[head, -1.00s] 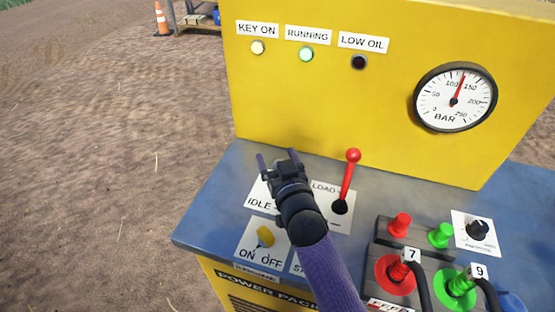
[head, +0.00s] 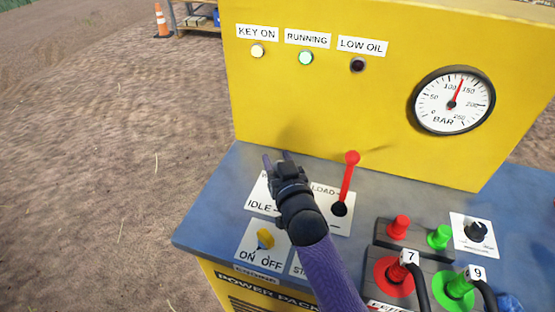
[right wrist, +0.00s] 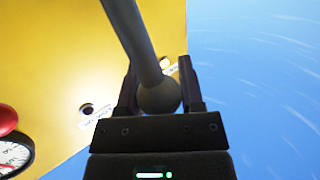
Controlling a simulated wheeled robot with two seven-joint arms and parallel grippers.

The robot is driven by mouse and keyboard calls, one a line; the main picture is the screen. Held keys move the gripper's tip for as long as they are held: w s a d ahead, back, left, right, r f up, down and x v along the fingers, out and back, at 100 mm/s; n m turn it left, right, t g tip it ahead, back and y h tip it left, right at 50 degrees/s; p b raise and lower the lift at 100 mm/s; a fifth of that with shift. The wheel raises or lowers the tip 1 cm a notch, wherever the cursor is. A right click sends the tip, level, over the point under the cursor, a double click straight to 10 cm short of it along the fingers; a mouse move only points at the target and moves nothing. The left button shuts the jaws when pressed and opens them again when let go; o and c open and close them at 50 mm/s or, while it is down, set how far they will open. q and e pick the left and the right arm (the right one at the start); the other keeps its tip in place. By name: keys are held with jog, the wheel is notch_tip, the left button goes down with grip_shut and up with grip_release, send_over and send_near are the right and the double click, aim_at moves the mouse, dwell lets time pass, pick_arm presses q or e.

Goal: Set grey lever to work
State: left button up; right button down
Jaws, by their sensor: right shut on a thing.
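The grey lever (right wrist: 146,45) shows in the right wrist view as a grey rod with a round knob between my finger pads. My right gripper (right wrist: 158,82) is shut on the knob end of it. In the head view the right gripper (head: 278,158) is over the IDLE plate (head: 259,205), at the back left of the blue panel top. There the lever is hidden behind the gripper, and the plate's upper label is mostly covered, so the lever's position cannot be read. My left gripper is not in view.
A red-knobbed lever (head: 347,180) stands close on the right, at the LOAD plate. The yellow ON/OFF key (head: 265,239) is in front. A yellow wall with lamps and a pressure gauge (head: 452,101) rises behind. Red and green hose couplings (head: 394,276) are at the front right.

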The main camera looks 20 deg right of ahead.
jog(key=w+d+f+m+g+p, duration=0.1)
jog(key=w+d+m+g+p, duration=0.1)
jog(key=w+d+g+p, duration=0.2)
jog(key=shift+w+d+f+m+y+p, duration=0.15)
jog(key=shift+w+m+y+p, duration=0.2)
jog(key=shift+w+p, duration=0.5)
jog(key=c, duration=0.6)
grip_release()
jog(key=shift+w, duration=0.2)
jog(key=o, duration=0.4)
jog(key=shift+w, duration=0.15)
jog(key=shift+c, duration=0.2)
